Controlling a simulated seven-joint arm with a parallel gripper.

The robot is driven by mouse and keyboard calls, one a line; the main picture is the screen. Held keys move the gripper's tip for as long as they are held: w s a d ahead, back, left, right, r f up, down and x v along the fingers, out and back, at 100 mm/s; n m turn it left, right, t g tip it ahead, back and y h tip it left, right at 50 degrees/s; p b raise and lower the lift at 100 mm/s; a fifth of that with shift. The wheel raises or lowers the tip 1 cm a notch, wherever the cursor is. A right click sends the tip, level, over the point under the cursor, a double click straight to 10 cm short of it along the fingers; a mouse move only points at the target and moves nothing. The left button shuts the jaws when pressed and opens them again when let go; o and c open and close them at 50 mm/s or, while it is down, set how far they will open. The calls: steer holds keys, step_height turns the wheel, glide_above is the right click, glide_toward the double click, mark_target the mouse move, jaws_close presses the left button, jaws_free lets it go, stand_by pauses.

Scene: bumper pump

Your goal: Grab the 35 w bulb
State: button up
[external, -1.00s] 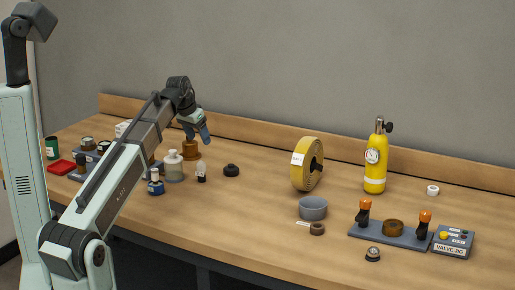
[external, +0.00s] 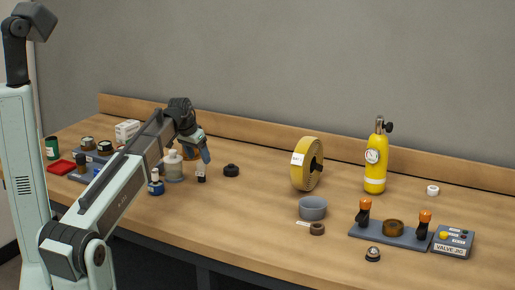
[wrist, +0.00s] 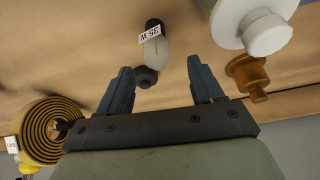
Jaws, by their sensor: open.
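In the wrist view my gripper (wrist: 158,70) is open and empty. The bulb lies in line with the gap between the fingers, a little beyond the tips; I cannot tell the exact distance.
A pale bottle (external: 173,167) stands close left of the bulb, and an amber object (wrist: 247,75) is near the right finger. A black knob (external: 231,170) sits right of the bulb. A yellow tape roll (external: 300,173) stands further right, with clear bench between.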

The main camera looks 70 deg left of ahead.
mark_target(201, 161)
steer(key=shift+d+x, duration=0.2)
steer(key=shift+x, duration=2.4)
steer(key=shift+c, duration=0.3)
steer(key=c, duration=1)
